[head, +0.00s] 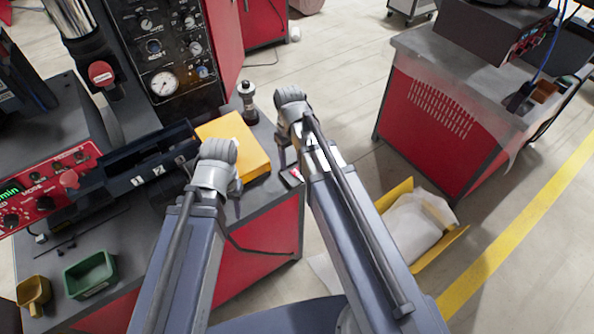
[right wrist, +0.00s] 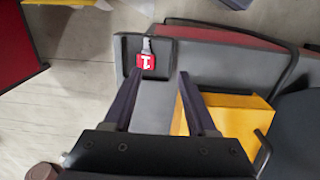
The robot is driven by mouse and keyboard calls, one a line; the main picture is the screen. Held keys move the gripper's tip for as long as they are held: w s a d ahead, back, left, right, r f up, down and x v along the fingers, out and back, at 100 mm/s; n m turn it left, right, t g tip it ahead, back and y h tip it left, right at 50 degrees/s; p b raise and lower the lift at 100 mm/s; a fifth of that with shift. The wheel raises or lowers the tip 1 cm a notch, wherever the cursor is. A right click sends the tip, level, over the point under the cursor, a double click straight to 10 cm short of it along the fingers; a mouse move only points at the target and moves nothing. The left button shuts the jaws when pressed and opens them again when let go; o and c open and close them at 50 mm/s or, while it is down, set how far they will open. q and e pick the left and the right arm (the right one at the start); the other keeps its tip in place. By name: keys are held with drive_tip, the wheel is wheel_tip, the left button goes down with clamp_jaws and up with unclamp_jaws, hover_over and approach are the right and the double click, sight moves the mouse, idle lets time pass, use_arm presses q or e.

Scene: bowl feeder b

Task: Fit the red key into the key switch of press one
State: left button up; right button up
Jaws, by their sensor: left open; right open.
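The red key (right wrist: 146,62), with a white 1 on its head and a grey shaft, lies in a small dark tray (right wrist: 128,46) at the bench corner in the right wrist view. In the head view the key (head: 296,174) is small, beside my right gripper (head: 286,155). My right gripper (right wrist: 159,76) is open and empty, its fingers pointing toward the tray, with the key nearer the left finger. My left gripper (head: 211,188) is open over the bench, in front of the yellow box. A black panel (head: 165,50) with gauges stands at the back; I cannot make out its key switch.
A yellow box (head: 235,140) stands on the bench left of the tray. A dark rail (head: 140,165), a red control box (head: 45,190) and a green bin (head: 90,274) are further left. A red cabinet (head: 440,120) stands apart at right, with floor between.

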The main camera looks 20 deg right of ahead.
sight(296, 171)
drive_tip(key=shift+w+d+f+b, duration=0.7)
drive_tip(key=shift+w+d+b, duration=0.05)
drive_tip(key=shift+w+d, duration=0.2)
wheel_tip(296, 171, down, 6)
drive_tip(key=b, duration=0.6)
drive_tip(key=shift+w+f, duration=0.15)
drive_tip(key=shift+f, duration=0.1)
clamp_jaws()
